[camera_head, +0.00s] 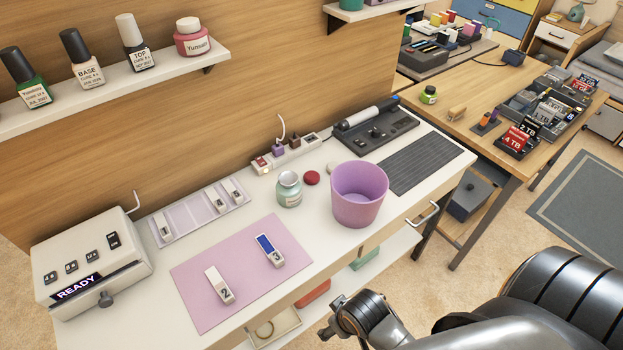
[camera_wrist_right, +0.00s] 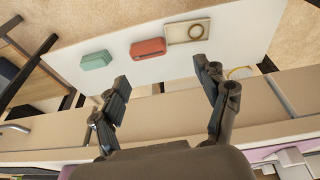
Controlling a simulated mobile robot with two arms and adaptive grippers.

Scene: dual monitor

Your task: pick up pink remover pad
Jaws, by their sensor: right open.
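A small round crimson-pink pad (camera_head: 312,177) lies on the white desk between a glass jar (camera_head: 289,190) and a purple bin (camera_head: 359,197). A paler round pad (camera_head: 332,168) lies close behind it, partly hidden by the bin. I cannot tell for certain which is the pink remover pad. My right arm comes in from the lower right, with its gripper low at the desk's front edge, well away from both pads. In the right wrist view my right gripper (camera_wrist_right: 164,84) is open and empty, facing the lower shelf. My left gripper is not in view.
A pink mat (camera_head: 205,297) holds two small white pieces. A READY box (camera_head: 92,265) stands at left and a power strip (camera_head: 287,153) at the back. The lower shelf (camera_wrist_right: 185,85) holds a green item (camera_wrist_right: 97,60), a red item (camera_wrist_right: 148,48) and a tray (camera_wrist_right: 187,31).

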